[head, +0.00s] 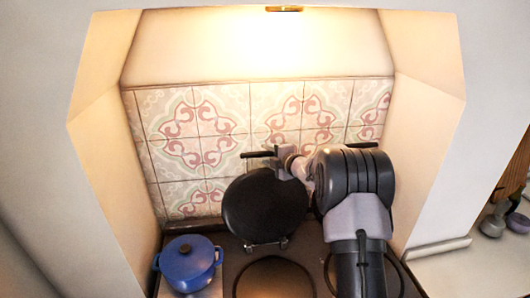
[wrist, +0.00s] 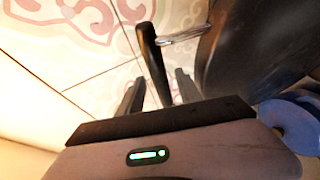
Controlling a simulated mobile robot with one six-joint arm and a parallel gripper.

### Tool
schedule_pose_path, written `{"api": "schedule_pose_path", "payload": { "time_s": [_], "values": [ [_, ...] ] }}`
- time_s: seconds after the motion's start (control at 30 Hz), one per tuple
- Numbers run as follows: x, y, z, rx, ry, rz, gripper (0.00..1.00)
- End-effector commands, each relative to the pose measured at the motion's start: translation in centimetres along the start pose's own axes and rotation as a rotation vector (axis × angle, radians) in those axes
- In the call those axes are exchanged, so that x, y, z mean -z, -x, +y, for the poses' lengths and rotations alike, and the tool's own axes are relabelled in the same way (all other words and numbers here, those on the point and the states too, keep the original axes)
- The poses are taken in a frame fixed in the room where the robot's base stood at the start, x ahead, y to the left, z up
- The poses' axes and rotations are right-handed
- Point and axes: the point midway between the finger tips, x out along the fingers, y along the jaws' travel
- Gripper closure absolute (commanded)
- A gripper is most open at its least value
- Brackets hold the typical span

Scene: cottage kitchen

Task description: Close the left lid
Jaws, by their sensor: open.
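The left lid (head: 265,207) is a round black plate standing raised, tilted back towards the tiled wall, behind the left round hotplate (head: 273,279). Its dark bar handle (head: 256,154) sticks out at the lid's top edge. In the wrist view the lid (wrist: 255,45) fills the right side, and its handle (wrist: 152,50) joins it by a metal rod. My gripper (head: 281,157) is at the lid's top. In the wrist view my gripper (wrist: 160,80) is open, with the handle's end between its two fingers. I cannot tell whether they touch it.
A lidded blue pot (head: 188,263) stands left of the hotplate. The tiled wall (head: 222,110) is close behind the lid, and alcove walls flank the stove. Another dark handle (head: 364,145) shows behind my arm, which hides much of the right side. The left hotplate's top looks clear.

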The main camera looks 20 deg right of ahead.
Motion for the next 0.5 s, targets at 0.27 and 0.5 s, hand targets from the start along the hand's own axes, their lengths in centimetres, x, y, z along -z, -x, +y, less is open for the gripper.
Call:
{"api": "schedule_pose_path", "payload": {
  "time_s": [0.27,0.5],
  "values": [
    [0.0,-1.8,0.0,0.000,-0.001,-0.001,0.58],
    [0.0,-1.8,0.0,0.000,-0.001,-0.001,0.71]
  ]
}}
